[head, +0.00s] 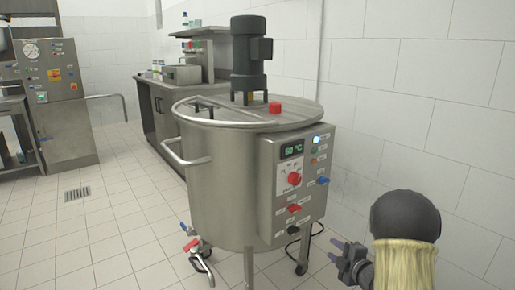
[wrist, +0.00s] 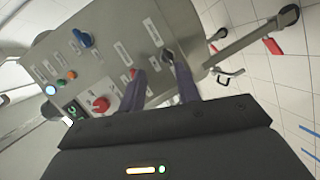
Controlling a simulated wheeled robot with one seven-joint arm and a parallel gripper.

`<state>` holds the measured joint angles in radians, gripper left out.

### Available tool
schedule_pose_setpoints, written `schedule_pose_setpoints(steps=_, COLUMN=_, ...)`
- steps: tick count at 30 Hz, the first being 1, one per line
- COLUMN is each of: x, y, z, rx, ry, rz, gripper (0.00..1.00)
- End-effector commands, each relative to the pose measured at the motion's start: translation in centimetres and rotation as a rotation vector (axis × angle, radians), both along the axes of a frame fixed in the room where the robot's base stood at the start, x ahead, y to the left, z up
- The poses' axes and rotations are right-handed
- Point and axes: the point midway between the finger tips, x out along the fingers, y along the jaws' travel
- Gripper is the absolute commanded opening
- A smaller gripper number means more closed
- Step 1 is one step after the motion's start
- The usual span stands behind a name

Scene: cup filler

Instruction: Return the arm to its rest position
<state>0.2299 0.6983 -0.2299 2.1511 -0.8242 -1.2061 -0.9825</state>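My gripper (head: 335,250) is at the lower right of the head view, to the right of the steel tank (head: 221,190) and its control box (head: 265,195). In the wrist view the two dark fingers of my gripper (wrist: 159,72) stand apart with nothing seen held between them. They point toward the control box (wrist: 125,40), which appears tilted there. A black knob (wrist: 168,55) shows beyond the fingertips. In the head view my gripper looks apart from the box. Part of my arm is behind a dark rounded link and a pale sleeve.
The box carries a display (head: 291,149) reading about 50 °C, a red knob (head: 294,178) and a blue knob (head: 323,181). A tap (head: 199,257) sits low on the tank. A tiled wall (head: 425,110) is close on the right. Open floor (head: 90,240) lies left.

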Motion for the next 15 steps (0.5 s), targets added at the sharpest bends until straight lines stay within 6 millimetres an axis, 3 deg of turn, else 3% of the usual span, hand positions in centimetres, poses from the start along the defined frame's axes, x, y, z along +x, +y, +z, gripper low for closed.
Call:
schedule_pose_setpoints(steps=1, x=-0.2, y=0.2, z=1.5, rx=0.030, ry=0.047, rz=-0.053, gripper=0.33)
schedule_pose_setpoints(steps=8, x=-2.9, y=0.8, z=4.2, rx=0.219, ry=0.306, rz=-0.343, gripper=0.33)
schedule_pose_setpoints(steps=15, x=-9.0, y=2.6, z=6.3, rx=0.448, ry=0.575, rz=-0.654, gripper=0.33)
